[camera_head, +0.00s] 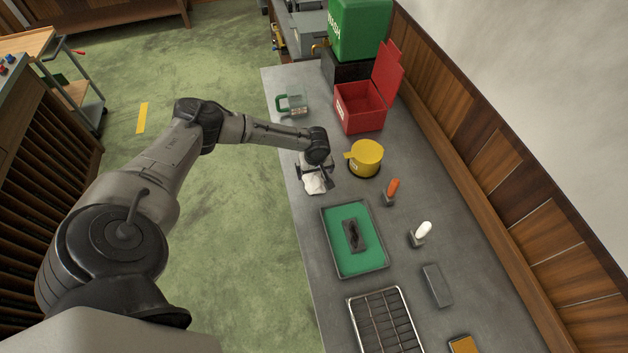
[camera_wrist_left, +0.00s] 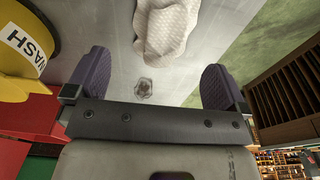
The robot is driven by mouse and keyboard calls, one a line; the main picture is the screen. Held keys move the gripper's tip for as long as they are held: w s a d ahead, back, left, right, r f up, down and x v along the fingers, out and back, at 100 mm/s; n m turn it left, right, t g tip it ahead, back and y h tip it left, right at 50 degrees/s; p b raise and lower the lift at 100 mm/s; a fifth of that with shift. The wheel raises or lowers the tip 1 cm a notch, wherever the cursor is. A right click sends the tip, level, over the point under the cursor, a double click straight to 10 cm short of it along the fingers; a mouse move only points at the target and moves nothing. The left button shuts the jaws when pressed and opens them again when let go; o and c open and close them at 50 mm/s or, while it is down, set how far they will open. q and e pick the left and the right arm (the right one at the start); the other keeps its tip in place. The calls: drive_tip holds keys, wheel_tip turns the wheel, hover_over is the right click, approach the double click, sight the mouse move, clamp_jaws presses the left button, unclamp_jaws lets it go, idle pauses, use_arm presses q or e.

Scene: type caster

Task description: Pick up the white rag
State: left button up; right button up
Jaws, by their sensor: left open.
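The white rag (camera_head: 314,184) lies crumpled on the grey bench near its left edge. It also shows in the left wrist view (camera_wrist_left: 168,28) at the top, cut off by the frame edge. My left gripper (camera_head: 315,172) is over the rag's far side in the head view, partly hiding it. In the left wrist view my left gripper (camera_wrist_left: 155,84) has its two dark fingers wide apart with nothing between them, and the rag lies beyond the fingertips. My right gripper is not in view.
A yellow pot (camera_head: 366,158) marked WASH stands close to the right of the gripper. An open red box (camera_head: 360,108) and a green container (camera_head: 357,30) stand behind. A green tray (camera_head: 345,262) and a wire rack (camera_head: 372,325) lie nearer. A small dark spot (camera_wrist_left: 144,88) marks the bench.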

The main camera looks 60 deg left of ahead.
sight(314, 176)
use_arm(q)
drive_tip(key=shift+a+f, duration=0.1)
drive_tip(key=shift+f, duration=2.5)
drive_tip(key=shift+s, duration=0.1)
drive_tip(key=c, duration=0.9)
